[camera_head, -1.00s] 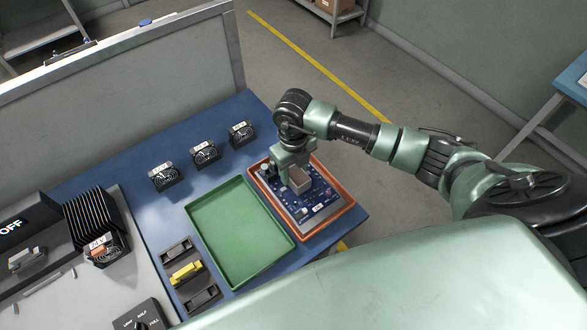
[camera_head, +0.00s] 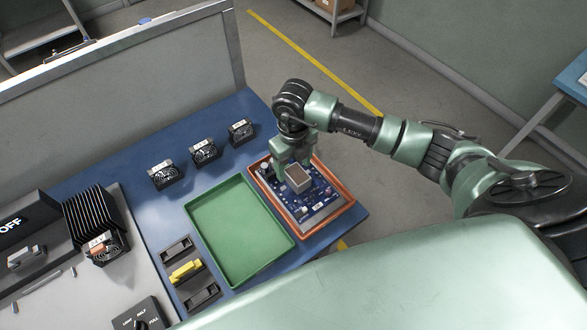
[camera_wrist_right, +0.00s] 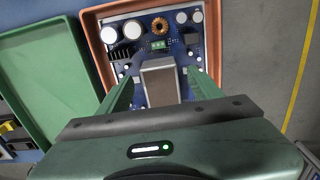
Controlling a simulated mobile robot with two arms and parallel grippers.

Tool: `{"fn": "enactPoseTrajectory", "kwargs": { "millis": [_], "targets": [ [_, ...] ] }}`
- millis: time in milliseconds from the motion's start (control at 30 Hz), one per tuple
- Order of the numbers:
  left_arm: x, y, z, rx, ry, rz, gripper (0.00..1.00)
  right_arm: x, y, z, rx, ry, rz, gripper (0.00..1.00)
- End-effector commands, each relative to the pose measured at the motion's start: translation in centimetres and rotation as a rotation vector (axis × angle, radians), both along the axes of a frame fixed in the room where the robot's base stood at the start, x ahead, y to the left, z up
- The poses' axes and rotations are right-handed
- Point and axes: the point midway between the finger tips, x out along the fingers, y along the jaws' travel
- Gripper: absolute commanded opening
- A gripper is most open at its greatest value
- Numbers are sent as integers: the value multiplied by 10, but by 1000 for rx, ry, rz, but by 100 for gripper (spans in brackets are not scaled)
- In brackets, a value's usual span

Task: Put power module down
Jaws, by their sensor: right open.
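The power module, a box with a brown top and pale grey sides (camera_head: 298,178), is at the blue circuit board (camera_head: 320,199) inside the orange tray (camera_head: 338,212). My right gripper (camera_head: 293,160) is just behind and above it in the head view. In the wrist view the module (camera_wrist_right: 160,82) stands between the two green fingers of my right gripper (camera_wrist_right: 163,78), with a gap visible on each side. The fingers are open. The module's lower end is partly hidden by the gripper body. My left gripper is not in view.
An empty green tray (camera_head: 290,247) lies left of the orange tray. Several small fan units (camera_head: 205,152) stand along the back of the blue table. Black and yellow parts (camera_head: 186,271) lie left of the green tray. A finned black unit (camera_head: 92,225) stands farther left.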

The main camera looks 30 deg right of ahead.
Motion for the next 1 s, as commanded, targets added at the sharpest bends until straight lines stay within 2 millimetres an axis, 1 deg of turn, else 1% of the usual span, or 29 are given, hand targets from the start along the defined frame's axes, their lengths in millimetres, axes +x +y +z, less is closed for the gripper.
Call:
{"fn": "enactPoseTrajectory", "kwargs": {
  "millis": [33, 300, 400, 500, 667, 1000],
  "targets": [
    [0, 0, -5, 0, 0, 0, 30, 2, 0, 9, 0, -6, 2, 65],
    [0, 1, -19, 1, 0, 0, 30, 1, 0, 67, 1, -6, 0, 65],
    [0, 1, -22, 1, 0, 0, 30, 1, 0, 83, 1, -4, 1, 65],
    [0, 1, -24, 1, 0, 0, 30, 0, 0, 94, 0, -2, 0, 65],
    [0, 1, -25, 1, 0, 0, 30, 0, 0, 101, -1, 0, 0, 65],
    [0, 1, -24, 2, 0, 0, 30, 0, 0, 101, 0, 0, 0, 65]
  ]
}}
